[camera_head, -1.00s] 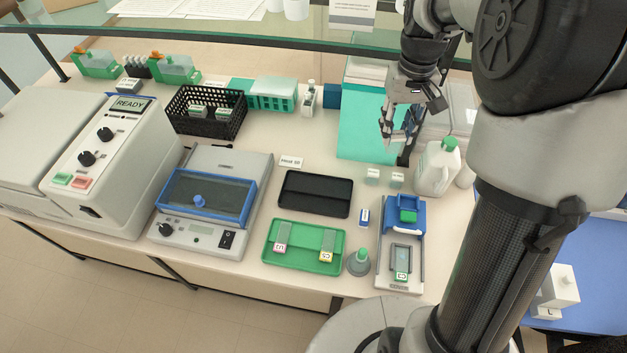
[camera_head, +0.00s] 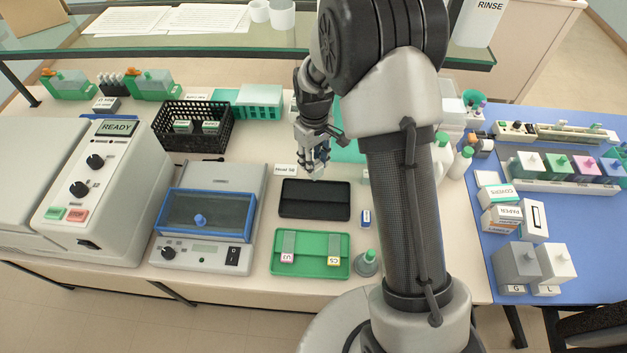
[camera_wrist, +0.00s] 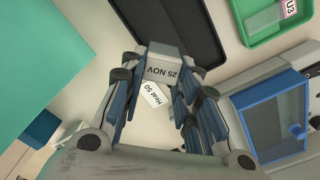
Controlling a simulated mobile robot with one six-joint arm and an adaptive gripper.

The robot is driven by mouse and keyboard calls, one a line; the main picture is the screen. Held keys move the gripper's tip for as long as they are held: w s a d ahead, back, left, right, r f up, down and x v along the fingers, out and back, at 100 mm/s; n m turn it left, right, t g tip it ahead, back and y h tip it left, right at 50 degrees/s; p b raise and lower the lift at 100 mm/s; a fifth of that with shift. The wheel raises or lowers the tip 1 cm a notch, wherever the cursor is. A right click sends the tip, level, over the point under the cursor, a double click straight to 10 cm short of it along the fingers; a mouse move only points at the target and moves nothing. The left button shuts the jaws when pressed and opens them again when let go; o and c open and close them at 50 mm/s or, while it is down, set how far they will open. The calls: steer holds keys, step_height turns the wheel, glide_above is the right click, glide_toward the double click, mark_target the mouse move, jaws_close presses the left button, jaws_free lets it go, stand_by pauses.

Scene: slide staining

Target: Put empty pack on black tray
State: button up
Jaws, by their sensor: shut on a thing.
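My gripper (camera_head: 316,165) is near the back edge of the black tray (camera_head: 315,214), above the bench. In the wrist view my gripper (camera_wrist: 158,88) is shut on a small grey pack (camera_wrist: 163,66) marked "25 NOV". The pack sits between the fingertips, and whether it is empty inside cannot be seen. The black tray (camera_wrist: 182,22) shows just beyond the pack in the wrist view. In the head view the tray is bare and the pack is hard to make out at the fingertips.
A green tray (camera_head: 310,271) with two labelled slides lies in front of the black tray. A hotplate with a blue-framed lid (camera_head: 208,215) stands to the left. A "Heat 50" card (camera_head: 286,169) lies behind the tray. A black basket (camera_head: 162,130) stands farther back left.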

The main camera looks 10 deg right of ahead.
step_height(320, 180, down, 8)
steer(key=shift+f+b, duration=0.25)
steer(key=shift+b, duration=0.3)
steer(key=shift+f, duration=0.2)
steer(key=o, duration=1.1)
steer(key=shift+c, duration=0.2)
steer(key=shift+r, duration=0.1)
